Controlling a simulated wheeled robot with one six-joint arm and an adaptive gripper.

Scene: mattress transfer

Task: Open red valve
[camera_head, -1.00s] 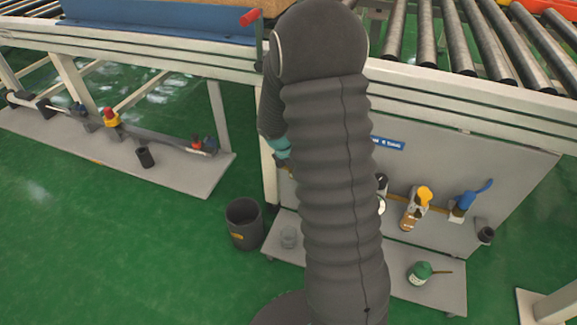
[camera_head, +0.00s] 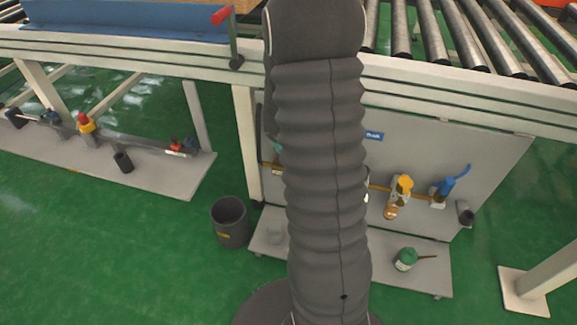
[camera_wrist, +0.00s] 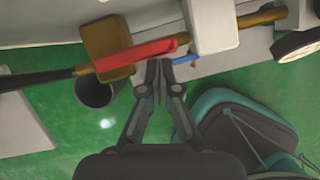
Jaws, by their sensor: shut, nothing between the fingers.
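The red valve handle (camera_wrist: 135,55) is a long red lever in the wrist view. It lies slightly tilted across a brass-coloured block (camera_wrist: 103,40) on the pipe line. My gripper (camera_wrist: 159,66) is shut and empty, with its fingertips just below the right end of the red handle. I cannot tell whether they touch it. In the head view my arm hides the gripper and this handle.
A pressure gauge (camera_wrist: 299,42) and brass pipe (camera_wrist: 262,16) are at the right of the wrist view. The head view shows a dark bin (camera_head: 230,222), a yellow-topped valve (camera_head: 402,186), a blue-handled valve (camera_head: 446,186) and a green can (camera_head: 405,259).

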